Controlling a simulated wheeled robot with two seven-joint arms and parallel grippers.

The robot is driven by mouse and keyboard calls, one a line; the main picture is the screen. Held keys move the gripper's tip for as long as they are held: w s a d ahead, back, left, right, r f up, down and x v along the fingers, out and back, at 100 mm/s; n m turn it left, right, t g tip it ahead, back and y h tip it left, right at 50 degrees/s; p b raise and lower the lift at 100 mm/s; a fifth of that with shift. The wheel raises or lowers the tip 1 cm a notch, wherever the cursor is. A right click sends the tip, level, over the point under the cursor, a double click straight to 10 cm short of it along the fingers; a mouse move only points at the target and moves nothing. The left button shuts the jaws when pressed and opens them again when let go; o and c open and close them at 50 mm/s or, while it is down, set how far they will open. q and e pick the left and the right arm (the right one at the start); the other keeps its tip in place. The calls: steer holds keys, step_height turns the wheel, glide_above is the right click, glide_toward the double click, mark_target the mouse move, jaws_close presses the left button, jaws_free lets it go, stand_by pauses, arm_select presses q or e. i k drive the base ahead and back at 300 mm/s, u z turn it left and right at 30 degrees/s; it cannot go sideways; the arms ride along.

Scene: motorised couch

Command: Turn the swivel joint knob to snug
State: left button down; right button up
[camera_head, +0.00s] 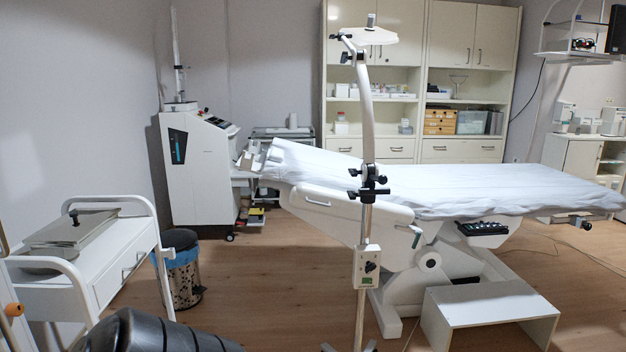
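A lamp stand with a white pole (367,115) rises in front of the couch in the head view. A black clamp joint (370,185) with small black knobs sits at its middle, where the curved upper arm meets the straight pole. Another dark joint with knobs (350,50) is just under the flat white lamp head (372,36). A control box (367,268) with a black knob is lower on the pole. I cannot tell which knob is the swivel joint knob, nor how tight any is. Neither gripper is in view.
The white couch (460,188) stands behind the pole, with a white step (490,308) at lower right. A white trolley (90,265) and a bin (183,270) are at left. A dark rounded object (150,332) fills the lower left. Some floor is clear between bin and pole.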

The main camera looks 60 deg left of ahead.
mark_target(353, 172)
steer(key=k, duration=0.25)
steer(key=u, duration=1.75)
steer(key=i, duration=0.5)
